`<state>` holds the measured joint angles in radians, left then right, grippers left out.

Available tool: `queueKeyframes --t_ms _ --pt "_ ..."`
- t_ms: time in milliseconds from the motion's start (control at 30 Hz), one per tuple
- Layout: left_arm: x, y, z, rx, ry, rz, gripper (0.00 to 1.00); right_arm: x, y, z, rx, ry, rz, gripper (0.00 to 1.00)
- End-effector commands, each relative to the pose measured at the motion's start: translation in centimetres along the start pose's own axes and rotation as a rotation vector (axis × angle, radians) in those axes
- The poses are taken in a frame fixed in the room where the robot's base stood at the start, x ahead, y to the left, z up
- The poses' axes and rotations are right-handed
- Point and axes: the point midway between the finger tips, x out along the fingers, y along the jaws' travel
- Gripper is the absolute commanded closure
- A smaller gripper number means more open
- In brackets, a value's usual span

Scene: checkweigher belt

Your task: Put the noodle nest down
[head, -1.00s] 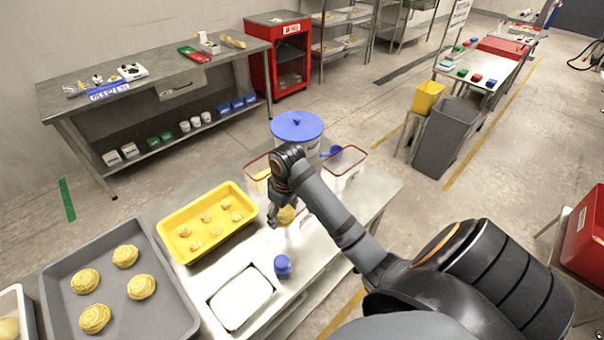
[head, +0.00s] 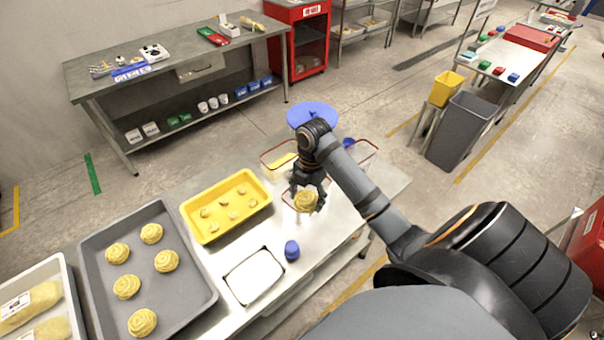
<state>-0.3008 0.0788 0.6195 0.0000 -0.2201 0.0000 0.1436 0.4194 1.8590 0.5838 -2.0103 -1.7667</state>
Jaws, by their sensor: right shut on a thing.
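My right gripper (head: 309,186) points down and is shut on a yellow coiled noodle nest (head: 306,202). The nest appears held above the steel table, beside the yellow tray; its exact height is hard to tell. More noodle nests, such as this one (head: 126,286), sit in a large grey tray (head: 205,291) at the left. The yellow tray (head: 197,236) holds several small pale yellow pieces. My left gripper is not in view.
A white-topped rectangular container (head: 255,277) and a blue object (head: 291,250) are in front of the held nest. A red-rimmed clear bin (head: 272,169) and a round blue lid (head: 311,112) are behind. A pale tray with packs (head: 69,272) is far left.

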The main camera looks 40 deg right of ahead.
Motion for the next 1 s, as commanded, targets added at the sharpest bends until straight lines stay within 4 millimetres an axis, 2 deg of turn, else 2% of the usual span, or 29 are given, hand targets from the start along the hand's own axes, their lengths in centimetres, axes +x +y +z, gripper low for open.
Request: queueKeyframes --t_ms 33,133,200,333,433,667,800,900,1000 --pt "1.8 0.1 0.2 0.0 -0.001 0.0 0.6 1.4 1.2 1.1 0.003 0.001 0.004 0.65" --pt "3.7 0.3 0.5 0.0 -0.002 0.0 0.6 2.5 3.4 3.2 0.002 0.001 0.004 0.65" --pt "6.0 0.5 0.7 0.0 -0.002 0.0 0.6 4.4 4.4 4.4 0.001 0.001 0.003 0.65" --pt "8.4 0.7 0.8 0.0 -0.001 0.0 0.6 6.0 5.7 5.8 0.001 0.0 0.002 0.65" --pt "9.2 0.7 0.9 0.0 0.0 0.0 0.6 6.5 6.3 6.4 0.001 0.0 0.002 0.65" --pt "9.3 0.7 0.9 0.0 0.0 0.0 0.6 6.4 6.6 6.7 0.001 -0.001 0.001 0.65" --pt "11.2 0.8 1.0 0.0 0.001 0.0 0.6 8.0 7.2 7.4 0.002 0.0 0.001 0.65" --pt "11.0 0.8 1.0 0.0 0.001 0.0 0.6 9.6 7.0 7.5 0.002 0.003 -0.002 0.65" --pt "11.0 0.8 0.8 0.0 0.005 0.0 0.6 10.3 7.0 7.6 0.001 0.001 -0.001 0.65"
